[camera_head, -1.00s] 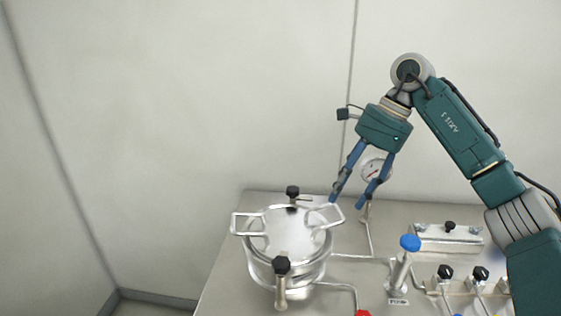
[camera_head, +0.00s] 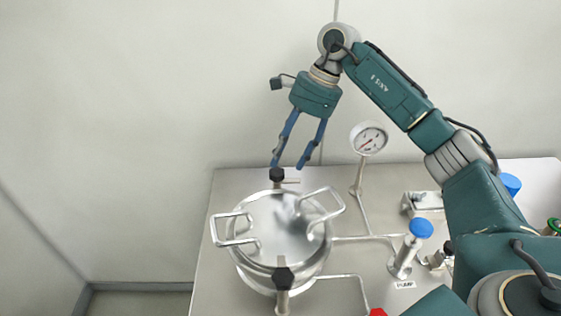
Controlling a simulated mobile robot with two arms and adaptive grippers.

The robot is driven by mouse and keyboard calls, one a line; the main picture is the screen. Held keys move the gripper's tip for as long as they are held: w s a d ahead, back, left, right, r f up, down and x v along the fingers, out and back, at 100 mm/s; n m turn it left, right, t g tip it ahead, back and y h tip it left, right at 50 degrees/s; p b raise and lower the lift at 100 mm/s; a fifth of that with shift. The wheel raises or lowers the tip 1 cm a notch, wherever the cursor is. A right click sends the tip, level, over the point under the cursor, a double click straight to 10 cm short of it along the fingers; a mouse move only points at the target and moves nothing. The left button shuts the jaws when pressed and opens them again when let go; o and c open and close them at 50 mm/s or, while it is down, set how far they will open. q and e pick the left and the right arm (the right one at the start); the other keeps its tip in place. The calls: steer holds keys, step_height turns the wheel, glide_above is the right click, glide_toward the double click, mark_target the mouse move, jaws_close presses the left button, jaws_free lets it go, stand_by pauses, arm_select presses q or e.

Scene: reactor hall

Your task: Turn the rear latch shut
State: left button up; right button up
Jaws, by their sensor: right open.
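The rear latch (camera_head: 277,175) has a black knob and a short metal bar that points to the right, at the far rim of the steel pot. The pot's lid (camera_head: 270,228) is on, with two wire handles. A front latch (camera_head: 283,279) with a black knob stands on the near rim. My right gripper (camera_head: 287,166) is open, with its two blue fingers pointing down just above and behind the rear latch. One finger appears close to the knob; I cannot tell if it touches. My left gripper is not in view.
A pressure gauge (camera_head: 369,138) stands on a pipe right of the gripper. A blue-capped pump handle (camera_head: 420,229) and a red knob (camera_head: 377,312) are to the right of the pot. The wall is behind the steel table (camera_head: 225,187).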

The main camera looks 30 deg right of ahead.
mark_target(278, 171)
steer(key=x, duration=0.2)
steer(key=shift+w+a+f, duration=0.15)
steer(key=shift+w+f, duration=0.05)
steer(key=shift+f, duration=0.15)
steer(key=shift+a+f+p, duration=0.25)
steer(key=shift+f+p, duration=0.1)
steer(key=shift+f, duration=0.25)
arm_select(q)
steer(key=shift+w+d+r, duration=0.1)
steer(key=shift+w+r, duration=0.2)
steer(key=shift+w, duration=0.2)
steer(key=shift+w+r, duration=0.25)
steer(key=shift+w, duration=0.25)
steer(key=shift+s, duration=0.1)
arm_select(e)
steer(key=shift+c, duration=1.1)
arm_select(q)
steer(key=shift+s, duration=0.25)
arm_select(e)
steer(key=c, duration=0.9)
